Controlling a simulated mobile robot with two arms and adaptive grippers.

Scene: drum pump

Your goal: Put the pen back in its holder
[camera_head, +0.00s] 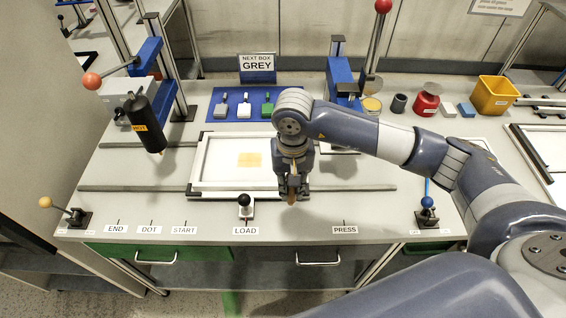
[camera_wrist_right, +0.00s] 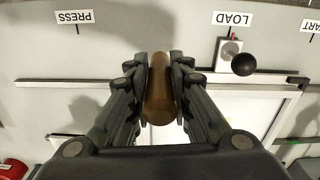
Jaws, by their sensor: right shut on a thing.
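My right gripper (camera_head: 291,192) is shut on a brown, round-ended cylinder (camera_wrist_right: 158,88), which I take to be the pen. It points down over the front part of the table, just right of the LOAD lever. In the right wrist view my right gripper (camera_wrist_right: 158,75) has one finger on each side of the brown piece; its upper part is hidden by the gripper. A small dark grey cup (camera_head: 398,103) stands at the back right, apart from the gripper; I cannot tell whether it is the pen's holder. My left gripper is not in view.
A white-framed tray (camera_head: 196,178) with a yellow patch lies left of my gripper. The black-knobbed LOAD lever (camera_head: 245,207) is close by. A black tool marked HOT (camera_head: 146,125) hangs at left. A red pot (camera_head: 426,104) and yellow bin (camera_head: 493,95) stand at back right.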

